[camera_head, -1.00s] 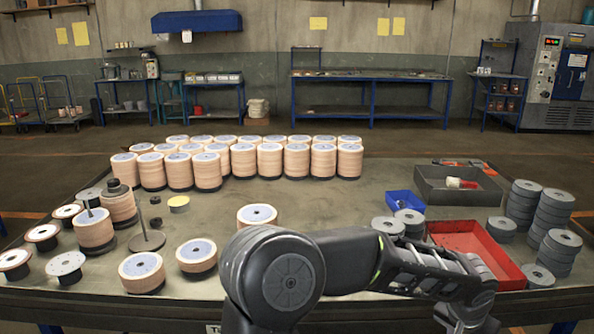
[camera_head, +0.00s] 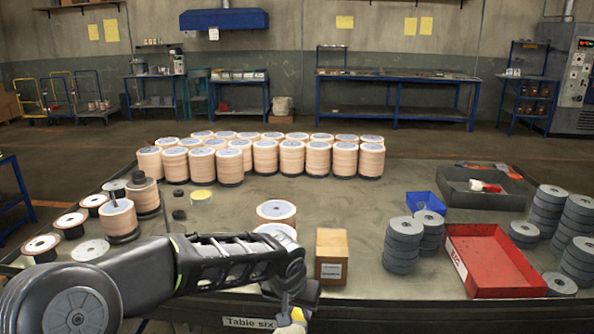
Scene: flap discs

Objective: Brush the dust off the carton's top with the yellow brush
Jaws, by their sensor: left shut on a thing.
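The carton (camera_head: 331,258) is a small brown box with a white label, upright near the table's front edge. Dust on its top cannot be made out at this size. My left arm comes in from the left, and my left gripper (camera_head: 295,308) is low at the front edge, just left of and nearer than the carton, apart from it. It is shut on a yellow thing, apparently the yellow brush (camera_head: 298,316), mostly hidden by the gripper and cut by the frame's bottom. My right gripper is not in view.
A red tray (camera_head: 455,258) and stacks of grey discs (camera_head: 401,245) stand right of the carton. A blue bin (camera_head: 426,203) and a grey tray (camera_head: 460,197) lie behind. Rows of tan disc stacks (camera_head: 291,158) fill the back.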

